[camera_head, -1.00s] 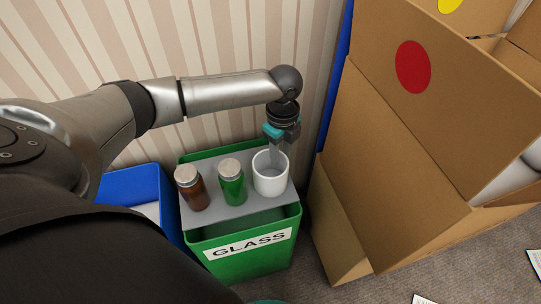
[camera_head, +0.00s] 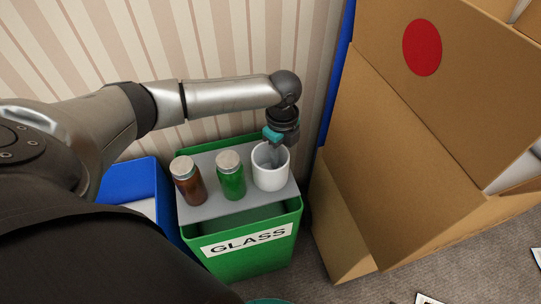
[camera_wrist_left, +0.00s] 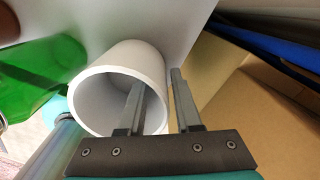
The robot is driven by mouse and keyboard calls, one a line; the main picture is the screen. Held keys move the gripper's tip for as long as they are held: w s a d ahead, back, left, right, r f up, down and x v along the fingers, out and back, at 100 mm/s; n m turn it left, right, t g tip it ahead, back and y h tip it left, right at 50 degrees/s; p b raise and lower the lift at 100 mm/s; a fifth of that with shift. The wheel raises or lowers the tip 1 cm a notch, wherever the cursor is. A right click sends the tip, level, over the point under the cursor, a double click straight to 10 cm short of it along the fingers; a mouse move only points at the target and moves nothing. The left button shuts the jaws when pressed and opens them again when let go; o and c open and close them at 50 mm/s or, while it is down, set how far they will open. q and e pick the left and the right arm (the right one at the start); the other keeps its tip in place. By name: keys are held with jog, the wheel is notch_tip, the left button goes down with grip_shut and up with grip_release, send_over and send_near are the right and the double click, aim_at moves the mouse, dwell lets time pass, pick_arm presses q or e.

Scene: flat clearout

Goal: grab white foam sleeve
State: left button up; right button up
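The white foam sleeve (camera_head: 270,180) is an open-topped cylinder standing upright at the right end of a grey board over the green bin. My left gripper (camera_head: 275,156) points down at its rim from above. In the left wrist view the sleeve (camera_wrist_left: 88,108) shows its round opening, and my left gripper (camera_wrist_left: 158,80) is open, with one finger inside the opening and the other outside the wall. The wall lies between the fingers; whether either touches it I cannot tell. My right gripper is not in view.
A green jar (camera_head: 230,180) and a brown jar (camera_head: 188,184) stand left of the sleeve on the grey board (camera_head: 210,207). The green bin (camera_head: 250,262) is labelled GLASS. A blue bin (camera_head: 134,180) is at left. A large cardboard box (camera_head: 400,150) rises close at right.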

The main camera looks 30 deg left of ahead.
pick_arm(q)
grip_shut()
jog(key=shift+r, duration=0.2)
dwell(0.5)
